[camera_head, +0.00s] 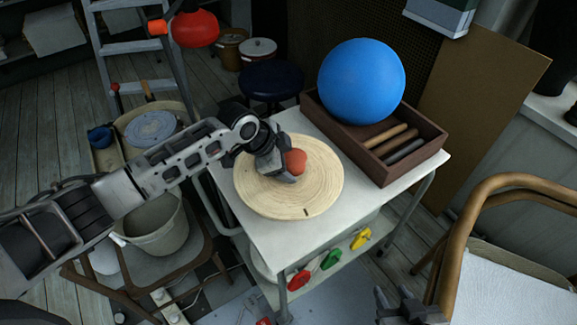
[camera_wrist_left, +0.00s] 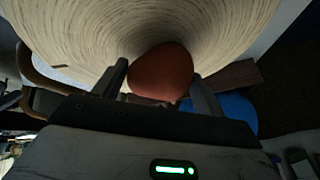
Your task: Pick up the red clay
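The red clay (camera_head: 296,160) is a small rounded lump at the round wooden board (camera_head: 302,200) on the white table. My left gripper (camera_head: 283,163) reaches down over the board with its fingers at the clay. In the left wrist view the clay (camera_wrist_left: 160,72) sits between the two fingers of the left gripper (camera_wrist_left: 160,70), which lie close against both its sides. I cannot tell whether the clay still touches the board. My right gripper (camera_head: 402,302) shows only in part at the bottom edge of the head view, away from the table; its finger opening is unclear.
A blue ball (camera_head: 361,82) rests in a brown wooden box (camera_head: 424,150) with several rods, behind and right of the board. A wooden-armed chair (camera_head: 459,245) stands at the right. A grey bucket (camera_head: 160,231) is below my left arm.

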